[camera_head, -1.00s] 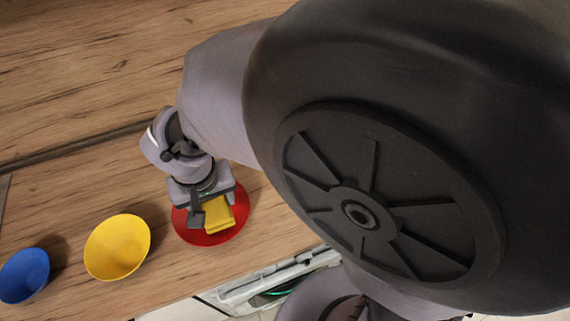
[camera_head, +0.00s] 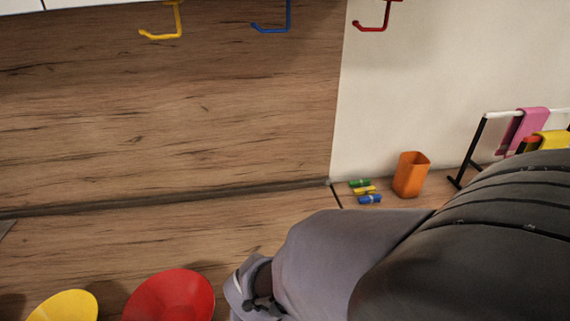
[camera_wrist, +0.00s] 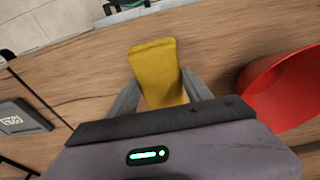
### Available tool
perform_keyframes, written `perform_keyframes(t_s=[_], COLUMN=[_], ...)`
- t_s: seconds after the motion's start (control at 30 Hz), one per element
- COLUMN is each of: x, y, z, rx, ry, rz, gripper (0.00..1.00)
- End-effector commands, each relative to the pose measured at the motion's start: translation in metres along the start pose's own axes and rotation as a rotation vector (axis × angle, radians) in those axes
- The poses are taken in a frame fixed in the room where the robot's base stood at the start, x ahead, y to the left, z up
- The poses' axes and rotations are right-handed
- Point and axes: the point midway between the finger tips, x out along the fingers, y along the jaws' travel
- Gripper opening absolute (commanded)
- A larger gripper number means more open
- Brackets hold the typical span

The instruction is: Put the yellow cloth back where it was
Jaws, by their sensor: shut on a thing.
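My gripper (camera_wrist: 162,88) is shut on the yellow cloth (camera_wrist: 154,65) in the wrist view. The cloth sticks out beyond the fingers, above the wooden counter. The red bowl (camera_wrist: 292,88) is to the right of the gripper, apart from the cloth. In the head view the gripper and the held cloth are out of frame; only my arm shows.
The red bowl (camera_head: 172,297) and a yellow bowl (camera_head: 66,308) stand on the counter. An orange cup (camera_head: 411,175) and several small coloured rolled items (camera_head: 364,190) lie near the back wall. Yellow (camera_head: 177,22), blue (camera_head: 287,18) and red (camera_head: 384,15) hooks hang above. A dark plate (camera_wrist: 22,116) is at left.

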Motion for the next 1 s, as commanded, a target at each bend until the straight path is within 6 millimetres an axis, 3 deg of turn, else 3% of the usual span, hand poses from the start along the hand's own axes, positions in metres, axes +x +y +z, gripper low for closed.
perform_keyframes(t_s=[0.23, 0.3, 0.4, 0.73, 0.77, 0.8, 0.87, 1.0], x=[0.011, 0.033, 0.048, 0.048, 0.048, 0.047, 0.047, 0.047], y=[0.006, 0.006, 0.005, 0.005, 0.005, 0.005, 0.005, 0.005], z=[-0.033, -0.027, -0.025, -0.025, -0.025, -0.025, -0.025, -0.025], rx=[0.001, -0.002, -0.002, -0.001, -0.001, -0.001, -0.001, -0.001], ry=[0.000, -0.002, -0.001, 0.001, 0.000, 0.000, 0.000, 0.000], rz=[0.000, 0.001, 0.000, -0.001, -0.001, -0.001, -0.001, -0.001], gripper=[0.25, 0.25, 0.25, 0.25, 0.59, 0.67, 0.79, 0.79])
